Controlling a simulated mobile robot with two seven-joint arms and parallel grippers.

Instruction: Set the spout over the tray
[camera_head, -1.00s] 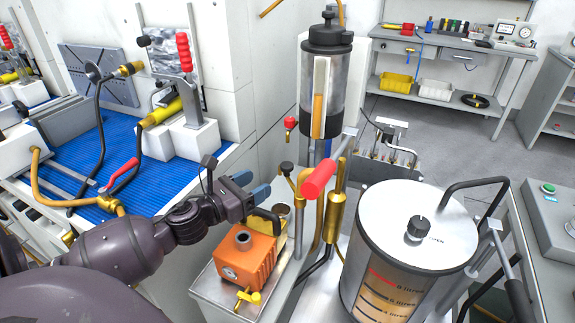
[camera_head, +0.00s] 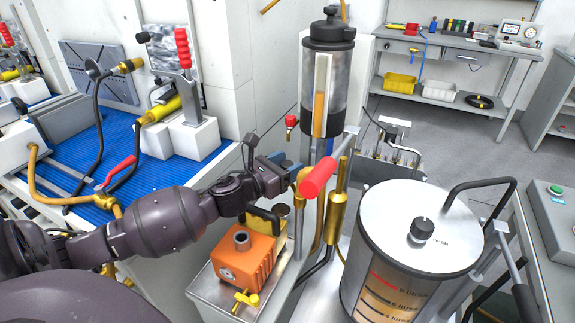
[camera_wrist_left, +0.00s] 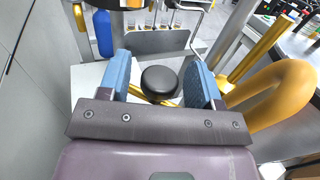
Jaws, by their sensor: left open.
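A curved brass pipe, which looks like the spout, rises beside the red handle (camera_head: 319,177); in the left wrist view it is the thick yellow bend (camera_wrist_left: 280,95) at the right. My left gripper (camera_head: 284,161) is at the pipe's top. In the left wrist view, its blue fingers (camera_wrist_left: 160,73) are open on either side of a round black knob (camera_wrist_left: 159,81), with gaps visible. The fingers and wrist hide the knob in the head view. A grey metal tray (camera_head: 212,292) holds an orange pump (camera_head: 247,262). My right gripper is not seen.
A clear-walled cylinder (camera_head: 327,75) stands behind the pipe, and a large measuring drum (camera_head: 412,250) to the right. A grey rack with small vessels (camera_head: 392,150) is behind. A blue-matted bench (camera_head: 75,175) lies left.

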